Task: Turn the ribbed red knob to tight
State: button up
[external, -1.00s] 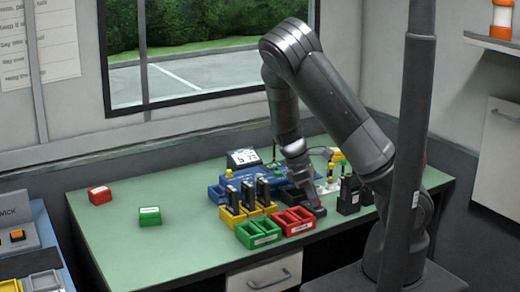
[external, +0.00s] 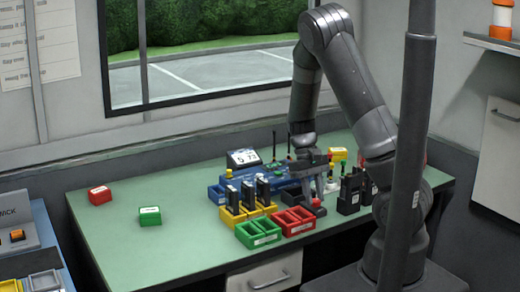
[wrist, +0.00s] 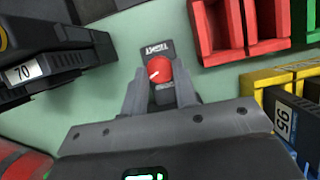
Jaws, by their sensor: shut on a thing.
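The red knob (wrist: 160,70) sits on a dark plate (wrist: 156,49) in the wrist view. A white label at the plate's far end carries small lettering, too small to read surely. A white pointer line on the knob points to the lower left of the picture. My gripper (wrist: 161,83) has one finger on either side of the knob and is shut on it.
The red bin (external: 293,221), green bin (external: 259,234) and yellow bins with upright radios stand left of my gripper. Black radios (external: 350,194) stand close on its right. A blue unit (external: 280,180) with antennas lies behind.

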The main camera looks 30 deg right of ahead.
jog(key=m, duration=0.2)
jog(key=m+y, duration=0.2)
jog(key=m, duration=0.1)
jog(key=shift+d+m+t, duration=0.25)
jog(key=shift+m+t, duration=0.05)
jog(key=m, duration=0.2)
jog(key=m+t+y, duration=0.1)
jog(key=m, duration=0.1)
jog(key=shift+s+d+m+y, duration=0.1)
jog(key=shift+s+m+y, duration=0.1)
jog(key=shift+m+y, duration=0.15)
jog(key=shift+m, duration=0.35)
jog(key=o, duration=1)
jog(key=shift+r, duration=0.1)
jog(key=v, duration=1)
jog(key=shift+d+r, duration=0.1)
jog(key=shift+r, duration=0.25)
